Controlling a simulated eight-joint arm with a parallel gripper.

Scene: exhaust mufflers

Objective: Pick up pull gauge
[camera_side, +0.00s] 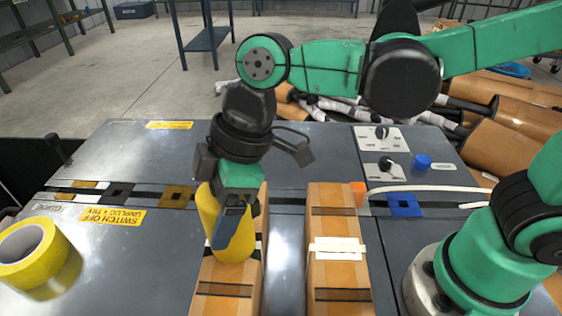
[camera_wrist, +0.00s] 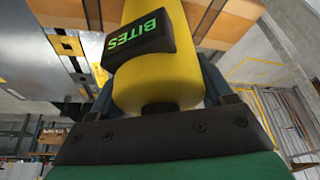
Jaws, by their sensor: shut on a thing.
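The yellow body that I take for the pull gauge (camera_side: 238,243) is a rounded cylinder between the fingers of my gripper (camera_side: 226,222). It stands over the left wooden block on the bench. Whether its lower end touches the block I cannot tell. In the wrist view the pull gauge (camera_wrist: 152,82) fills the space between the jaws, with a black panel reading "BITES" in green. My gripper (camera_wrist: 160,92) is shut on it, one finger on each side. A blue-grey finger covers part of the gauge in the side view.
Two long wooden blocks, left (camera_side: 228,290) and right (camera_side: 338,275), lie on the grey bench (camera_side: 120,255). A yellow tape roll (camera_side: 22,243) is at the left. Switch panels (camera_side: 380,139), a blue knob (camera_side: 423,162) and an orange piece (camera_side: 358,193) are to the right.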

